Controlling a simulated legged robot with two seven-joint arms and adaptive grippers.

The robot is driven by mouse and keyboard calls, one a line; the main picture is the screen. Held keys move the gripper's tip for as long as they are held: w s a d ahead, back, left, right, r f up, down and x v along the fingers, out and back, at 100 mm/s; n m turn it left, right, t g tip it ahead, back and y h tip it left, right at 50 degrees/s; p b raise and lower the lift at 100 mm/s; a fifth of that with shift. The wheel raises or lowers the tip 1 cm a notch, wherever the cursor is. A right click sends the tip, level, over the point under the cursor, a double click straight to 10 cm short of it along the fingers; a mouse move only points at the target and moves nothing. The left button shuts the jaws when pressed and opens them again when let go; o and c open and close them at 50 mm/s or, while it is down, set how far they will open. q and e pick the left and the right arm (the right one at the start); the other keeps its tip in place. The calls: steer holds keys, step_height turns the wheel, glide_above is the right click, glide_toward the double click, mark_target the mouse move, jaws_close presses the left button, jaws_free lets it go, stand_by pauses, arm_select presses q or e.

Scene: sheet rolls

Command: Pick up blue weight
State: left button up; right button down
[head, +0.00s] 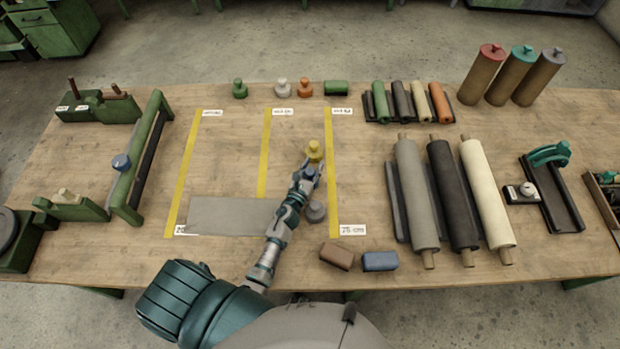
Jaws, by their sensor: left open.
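My left gripper (309,172) is over the middle of the table, open. A small blue shape (310,170) shows at its fingertips; it looks like the blue weight, mostly hidden by the fingers, and I cannot tell whether they touch it. A yellow weight (314,150) stands just beyond the fingertips. A grey weight (316,212) stands close to the right of my left wrist. My right gripper is not in view.
A grey sheet (225,215) lies flat left of my forearm, among yellow strips (333,190). A brown block (337,256) and a blue block (380,261) lie near the front edge. Large rolls (417,190) lie right. Several weights (283,88) stand along the back.

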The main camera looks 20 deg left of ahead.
arm_select(q)
jaws_close()
steer(key=shift+r, duration=0.15)
